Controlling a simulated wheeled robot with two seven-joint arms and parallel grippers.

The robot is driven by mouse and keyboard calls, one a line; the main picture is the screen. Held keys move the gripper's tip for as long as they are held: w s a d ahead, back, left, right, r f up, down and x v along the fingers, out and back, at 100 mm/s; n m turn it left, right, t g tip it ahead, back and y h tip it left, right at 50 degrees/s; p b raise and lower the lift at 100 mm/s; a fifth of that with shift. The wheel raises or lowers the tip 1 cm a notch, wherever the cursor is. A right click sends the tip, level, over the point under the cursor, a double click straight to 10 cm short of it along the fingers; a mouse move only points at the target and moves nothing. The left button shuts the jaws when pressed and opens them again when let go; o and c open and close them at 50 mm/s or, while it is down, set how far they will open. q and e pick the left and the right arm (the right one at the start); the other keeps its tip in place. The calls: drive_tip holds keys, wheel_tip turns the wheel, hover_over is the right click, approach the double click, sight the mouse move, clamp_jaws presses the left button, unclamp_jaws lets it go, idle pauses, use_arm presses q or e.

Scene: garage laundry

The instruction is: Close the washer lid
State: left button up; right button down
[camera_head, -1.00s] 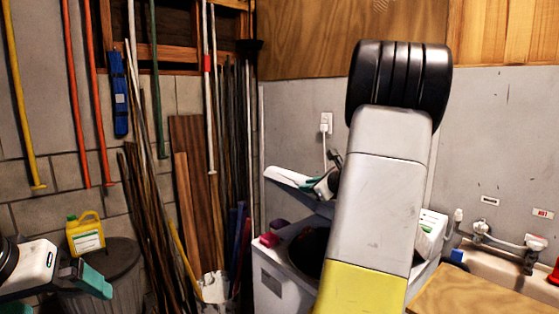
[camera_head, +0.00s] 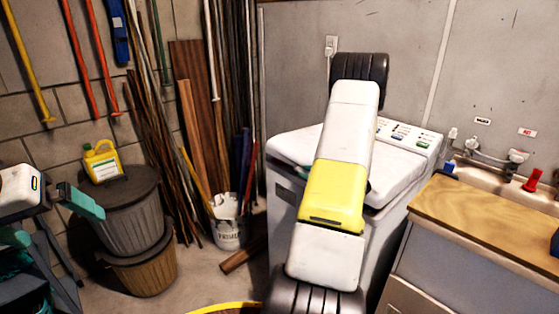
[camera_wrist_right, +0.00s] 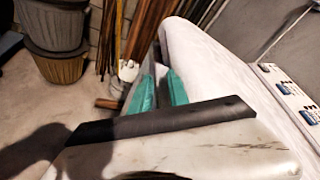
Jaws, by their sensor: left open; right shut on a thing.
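The white washer (camera_head: 285,215) stands at the middle right against the wall. Its lid (camera_head: 295,145) is down over the top, nearly flat. My right arm covers much of the lid's front. My right gripper (camera_head: 290,173) is at the lid's front left edge, mostly hidden. In the right wrist view its green fingers (camera_wrist_right: 160,91) are shut at the edge of the white lid (camera_wrist_right: 220,75). My left gripper (camera_head: 82,203) is open and empty at the far left, away from the washer.
A wooden counter (camera_head: 490,218) with a sink stands right of the washer. The control panel (camera_head: 410,133) is at the washer's back. Bins (camera_head: 130,215) with a yellow jug (camera_head: 101,162), a white bucket (camera_head: 229,235) and leaning poles are on the left. Some floor is clear before the bucket.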

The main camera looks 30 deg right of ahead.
drive_tip(key=shift+w+d+f, duration=0.1)
drive_tip(key=shift+d+f, duration=0.05)
drive_tip(key=c, duration=1.5)
unclamp_jaws()
drive_tip(key=v, duration=0.8)
drive_tip(key=shift+f, duration=0.2)
drive_tip(key=shift+a, duration=0.2)
